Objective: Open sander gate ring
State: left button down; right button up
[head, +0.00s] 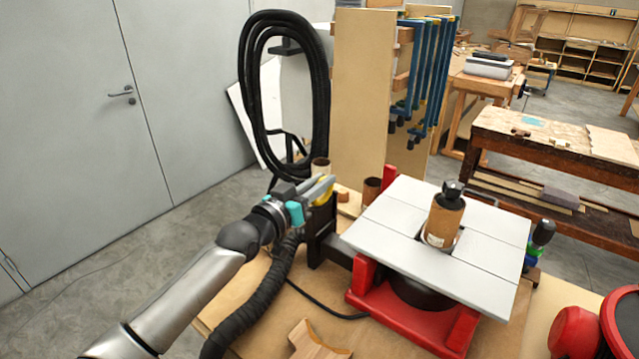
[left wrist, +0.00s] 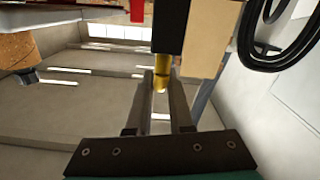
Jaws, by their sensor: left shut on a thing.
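My left gripper (head: 322,184) reaches in from the left, beside the sander. It is shut on the yellow gate ring (head: 324,195), of which only a part shows behind the fingers. In the left wrist view the yellow ring (left wrist: 162,82) sits between the two fingertips, below a dark post. The sander (head: 390,225) has a pale grey table and a red base. A brown sanding drum (head: 443,220) stands upright through the table's middle. My right gripper is in neither view.
A black hose (head: 250,318) runs along the bench to the sander's left side. Spare brown sleeves (head: 372,190) stand behind the ring. A curved wooden piece (head: 315,343) lies at the front. A red round object (head: 610,325) is at lower right.

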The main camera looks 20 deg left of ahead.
pick_arm(q)
jog(key=shift+d+r, duration=0.1)
jog(key=c, duration=0.8)
grip_release()
jog(key=shift+c, duration=0.2)
jog(key=shift+s, duration=0.1)
jog(key=b+v, duration=0.1)
jog(key=v, duration=1.4)
